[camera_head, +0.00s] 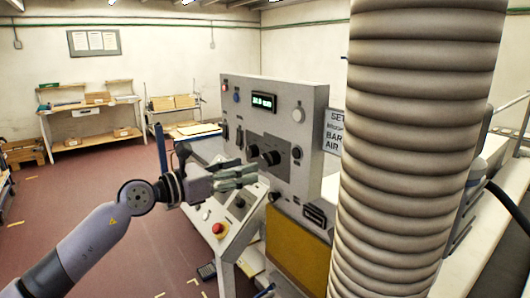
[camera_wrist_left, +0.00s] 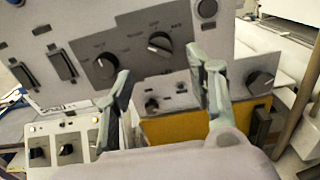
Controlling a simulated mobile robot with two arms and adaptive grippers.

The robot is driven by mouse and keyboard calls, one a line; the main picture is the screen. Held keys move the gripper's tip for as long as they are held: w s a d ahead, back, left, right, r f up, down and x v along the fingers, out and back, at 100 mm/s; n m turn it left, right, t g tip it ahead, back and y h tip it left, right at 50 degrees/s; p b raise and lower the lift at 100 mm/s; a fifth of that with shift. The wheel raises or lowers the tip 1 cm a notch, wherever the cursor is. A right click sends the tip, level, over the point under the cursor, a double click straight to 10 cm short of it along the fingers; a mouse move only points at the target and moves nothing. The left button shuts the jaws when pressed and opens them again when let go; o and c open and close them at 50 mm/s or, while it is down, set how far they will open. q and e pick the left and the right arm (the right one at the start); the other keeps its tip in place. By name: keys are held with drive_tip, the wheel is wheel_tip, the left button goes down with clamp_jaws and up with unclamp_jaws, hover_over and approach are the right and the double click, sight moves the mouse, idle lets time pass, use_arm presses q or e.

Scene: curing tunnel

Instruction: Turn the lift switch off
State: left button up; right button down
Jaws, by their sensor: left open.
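A grey control cabinet (camera_head: 312,120) stands in the middle of the head view, with knobs, slot-shaped switches and a green display. No label reads clearly as the lift switch, so I cannot tell which control it is. My left gripper (camera_head: 248,175) is open and empty in front of the cabinet, over the sloped console (camera_head: 232,218). In the left wrist view my left gripper (camera_wrist_left: 163,88) has its fingers spread. Between them shows a small panel with two dark switches (camera_wrist_left: 152,105). Whether the fingers touch anything is unclear. My right gripper is out of view.
A large ribbed duct (camera_head: 415,140) blocks the right of the head view. A red emergency button (camera_head: 218,229) sits on the sloped console. A yellow panel (camera_head: 298,250) lies below the cabinet. Benches with boxes (camera_head: 95,130) stand at the back left; the red floor there is open.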

sight(265, 161)
use_arm(q)
drive_tip(key=p+x, duration=0.2)
drive_tip(key=x, duration=0.4)
drive_tip(key=shift+r, duration=0.15)
drive_tip(key=shift+w+d, duration=0.35)
drive_tip(key=shift+d, duration=0.1)
drive_tip(key=shift+a, duration=0.1)
drive_tip(key=shift+c, duration=0.4)
drive_tip(key=c, duration=1.1)
